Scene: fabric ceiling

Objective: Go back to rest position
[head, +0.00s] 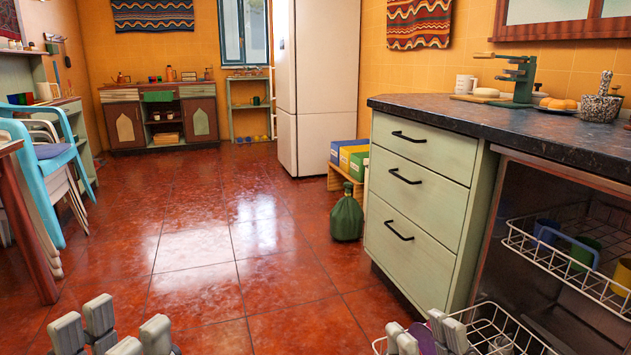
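My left gripper (110,332) is at the bottom left, low in the picture, with its fingers apart above the red tiled floor. Nothing shows between them. My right gripper (424,334) is at the bottom, right of centre, in front of the lower wire rack (505,328). Its fingers also stand apart. Purple and green items (422,338) show between and behind these fingers, and I cannot tell whether they touch them. The lower parts of both grippers are cut off by the frame's edge.
The drawer cabinet (418,190) and dark countertop (480,124) stand at right. An upper wire rack (575,262) with cups juts out below the counter. A green jug (347,215) stands on the floor. A blue chair (45,165) is at left. The middle floor is clear.

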